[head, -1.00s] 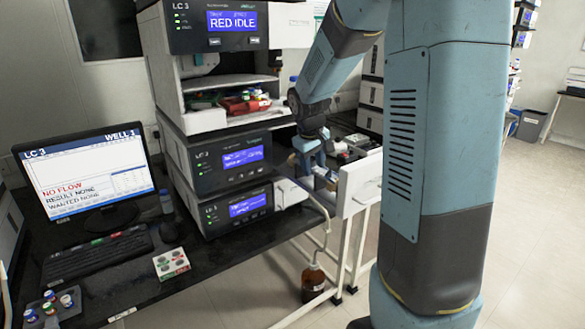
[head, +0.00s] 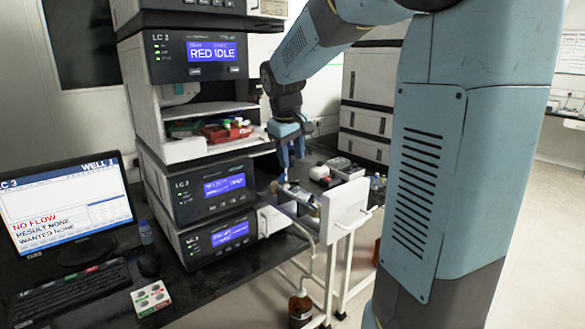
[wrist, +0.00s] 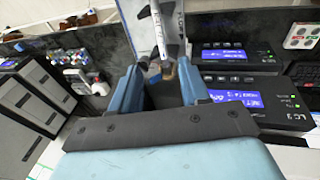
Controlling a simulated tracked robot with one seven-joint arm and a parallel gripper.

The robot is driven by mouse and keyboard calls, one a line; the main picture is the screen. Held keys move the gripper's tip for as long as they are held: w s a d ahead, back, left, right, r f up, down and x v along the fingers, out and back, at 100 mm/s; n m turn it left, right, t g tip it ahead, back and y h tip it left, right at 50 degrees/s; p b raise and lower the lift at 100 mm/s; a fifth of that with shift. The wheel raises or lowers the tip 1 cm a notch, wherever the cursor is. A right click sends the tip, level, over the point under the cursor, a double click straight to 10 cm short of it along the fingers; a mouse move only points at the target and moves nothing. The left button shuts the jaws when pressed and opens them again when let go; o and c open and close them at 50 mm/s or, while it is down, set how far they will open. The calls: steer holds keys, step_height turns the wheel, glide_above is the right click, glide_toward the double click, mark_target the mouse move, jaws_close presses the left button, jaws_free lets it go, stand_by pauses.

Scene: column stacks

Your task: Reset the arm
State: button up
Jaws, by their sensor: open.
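My gripper (head: 290,153) hangs from my blue arm in front of the instrument stack, pointing down. It is above an open drawer-like column compartment with a white front panel (head: 345,208). In the wrist view my gripper (wrist: 162,85) shows two blue fingers standing apart with nothing held between them. A column-like rod with a white label (wrist: 160,32) shows beyond the fingertips, apart from them. In the head view a slim part (head: 298,193) lies below my gripper beside the white panel.
The LC 3 stack (head: 195,60) stands close left of my gripper, with a red tray (head: 226,132) in its open bay. Floor at right is clear.

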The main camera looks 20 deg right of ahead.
steer(key=s+a+m+t+y, duration=0.1)
steer(key=s+a+m, duration=0.1)
steer(key=s, duration=1)
steer(key=s+a+m+t+y, duration=0.1)
steer(key=s+t, duration=0.1)
steer(key=s, duration=1.1)
steer(key=shift+s+a+m, duration=0.15)
steer(key=shift+a+m, duration=0.25)
steer(key=shift+a, duration=0.1)
stand_by(0.6)
